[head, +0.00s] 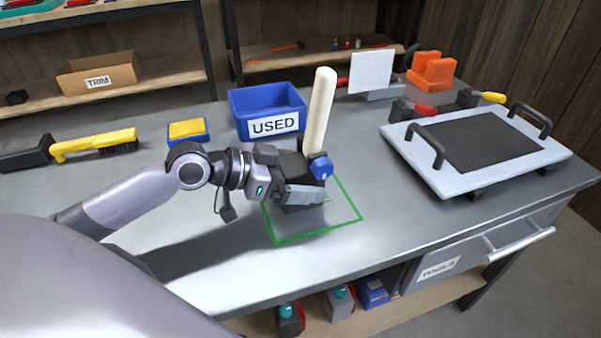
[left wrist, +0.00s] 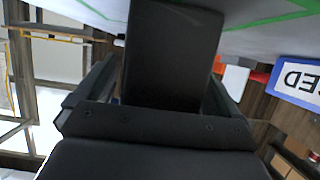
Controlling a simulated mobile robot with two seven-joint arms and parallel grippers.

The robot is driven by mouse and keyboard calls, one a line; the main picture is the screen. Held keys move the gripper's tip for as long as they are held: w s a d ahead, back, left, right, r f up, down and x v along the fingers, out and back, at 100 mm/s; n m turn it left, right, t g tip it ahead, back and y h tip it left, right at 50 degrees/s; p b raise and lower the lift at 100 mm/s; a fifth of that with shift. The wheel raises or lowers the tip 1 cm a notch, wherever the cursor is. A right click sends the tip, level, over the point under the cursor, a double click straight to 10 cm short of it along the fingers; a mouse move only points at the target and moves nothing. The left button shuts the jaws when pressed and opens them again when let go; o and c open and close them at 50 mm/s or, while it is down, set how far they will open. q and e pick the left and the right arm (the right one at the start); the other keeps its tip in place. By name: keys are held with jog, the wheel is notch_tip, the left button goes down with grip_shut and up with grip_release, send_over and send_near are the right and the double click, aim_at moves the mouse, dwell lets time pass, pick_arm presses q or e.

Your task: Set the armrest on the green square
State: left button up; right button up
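The armrest (head: 319,110) looks like a cream bar standing nearly upright and leaning slightly right, with a black block and a blue knob at its lower end. My left gripper (head: 305,190) is shut on the black block, which also shows between the fingers in the left wrist view (left wrist: 172,55). The green square (head: 320,231) is an outline on the grey bench top. The gripper and block are over its left and back part in the head view and hide some of it. I cannot tell whether the block touches the bench. My right gripper is not in view.
A blue bin marked USED (head: 268,109) stands just behind the square. A yellow brush (head: 95,145) and a yellow sponge block (head: 187,130) lie to the left. A white panel with black handles (head: 555,150) is at the right. The bench front is clear.

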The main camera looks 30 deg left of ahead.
pick_arm(q)
jog(key=shift+r, duration=0.2)
jog(key=v, duration=0.4)
jog(key=shift+f, duration=0.1)
jog(key=p+v, duration=0.1)
jog(key=v, duration=0.7)
jog(key=shift+r, duration=0.2)
dwell(0.3)
jog(key=shift+d, duration=0.1)
dwell(0.5)
